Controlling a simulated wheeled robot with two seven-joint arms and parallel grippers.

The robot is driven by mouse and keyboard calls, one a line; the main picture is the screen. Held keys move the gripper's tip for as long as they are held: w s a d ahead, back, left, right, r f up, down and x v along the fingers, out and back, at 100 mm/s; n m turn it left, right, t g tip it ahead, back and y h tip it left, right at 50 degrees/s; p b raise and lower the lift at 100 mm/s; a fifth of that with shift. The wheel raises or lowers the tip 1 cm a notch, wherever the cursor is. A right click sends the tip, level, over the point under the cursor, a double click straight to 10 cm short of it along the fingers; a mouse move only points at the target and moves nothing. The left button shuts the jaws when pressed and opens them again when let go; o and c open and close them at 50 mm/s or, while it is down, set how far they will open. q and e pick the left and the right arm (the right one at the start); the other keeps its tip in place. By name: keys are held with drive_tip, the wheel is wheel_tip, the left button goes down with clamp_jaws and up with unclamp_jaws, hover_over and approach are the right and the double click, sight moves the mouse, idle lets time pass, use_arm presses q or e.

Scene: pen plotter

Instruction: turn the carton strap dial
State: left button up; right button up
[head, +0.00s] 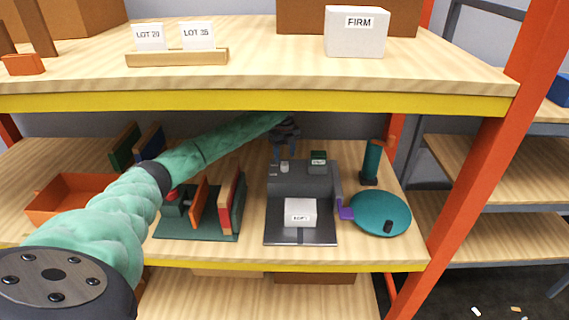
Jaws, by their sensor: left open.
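A grey machine (302,177) stands on the middle shelf, with a white labelled carton (300,212) on its dark front plate. A small pale knob (284,167) sits on the machine's top; I cannot tell whether it is the strap dial. To the right, a teal disc (378,213) carries a small dark upright peg. My left arm reaches in from the lower left, and my left gripper (284,155) is over the machine's back left, pointing down, fingers apart, just above or behind the pale knob. Contact cannot be made out. My right gripper is not in view.
The upper shelf edge (250,101) hangs close above my left arm. A green block (318,160) sits on the machine's right side. A teal cylinder (372,160) stands behind the disc. Upright boards (225,206) and an orange tray (70,198) are to the left.

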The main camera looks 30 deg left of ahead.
use_arm(q)
drive_tip(key=shift+r+b, duration=0.3)
drive_tip(key=shift+r, duration=1.15)
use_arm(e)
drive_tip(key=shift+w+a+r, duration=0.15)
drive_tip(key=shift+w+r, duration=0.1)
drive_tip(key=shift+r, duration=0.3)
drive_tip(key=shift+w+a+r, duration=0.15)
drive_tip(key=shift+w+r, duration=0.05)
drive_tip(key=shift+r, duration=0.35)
